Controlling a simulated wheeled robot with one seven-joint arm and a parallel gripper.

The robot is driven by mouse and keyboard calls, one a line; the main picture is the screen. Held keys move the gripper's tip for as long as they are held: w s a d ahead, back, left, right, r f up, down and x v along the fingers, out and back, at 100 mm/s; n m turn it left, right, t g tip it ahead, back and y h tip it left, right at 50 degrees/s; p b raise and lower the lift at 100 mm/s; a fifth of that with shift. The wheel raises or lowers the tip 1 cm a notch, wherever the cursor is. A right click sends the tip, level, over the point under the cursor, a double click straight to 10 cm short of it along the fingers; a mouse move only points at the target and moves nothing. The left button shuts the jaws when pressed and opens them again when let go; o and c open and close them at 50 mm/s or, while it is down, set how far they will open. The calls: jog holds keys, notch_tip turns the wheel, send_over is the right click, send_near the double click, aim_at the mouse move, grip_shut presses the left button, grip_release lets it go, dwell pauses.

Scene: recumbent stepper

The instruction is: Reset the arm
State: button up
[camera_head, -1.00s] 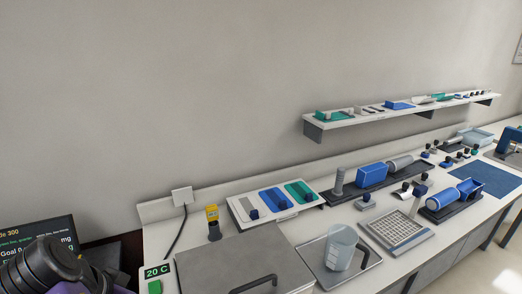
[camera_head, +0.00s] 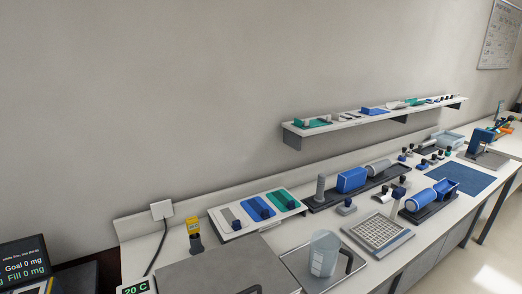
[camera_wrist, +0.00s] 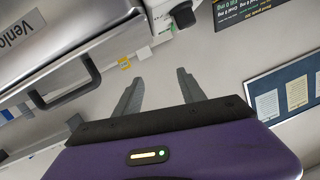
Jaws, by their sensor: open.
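My gripper (camera_wrist: 160,92) shows in the wrist view, with its two grey fingers spread apart and nothing between them. The purple body (camera_wrist: 210,150) of my gripper fills the bottom of that view. The head view does not show my gripper or arm now.
A long white bench (camera_head: 280,262) runs along the wall, with a grey lidded box (camera_head: 222,268), a clear beaker (camera_head: 324,254) on a tray and a rack (camera_head: 380,232). A wall shelf (camera_head: 375,119) hangs above. The wrist view shows a silver case (camera_wrist: 65,45) and a framed board (camera_wrist: 285,95).

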jog(key=s+d+f+t, duration=0.1)
jog(key=s+d, duration=0.1)
jog(key=d, duration=0.3)
jog(key=s+d+t+h, duration=0.1)
jog(key=s+d, duration=0.1)
jog(key=d, duration=0.3)
jog(key=s+d+f+t, duration=0.1)
jog(key=s+d, duration=0.2)
jog(key=d, duration=0.3)
jog(key=s+d+m+h+b, duration=0.3)
jog(key=s+d+m+h, duration=0.2)
jog(key=s+d, duration=1.7)
jog(key=s+f+h, duration=0.1)
jog(key=h, duration=0.2)
jog(key=shift+d+g+h, duration=0.15)
jog(key=shift+g+h, duration=0.15)
jog(key=shift+h, duration=0.1)
jog(key=shift+s, duration=0.1)
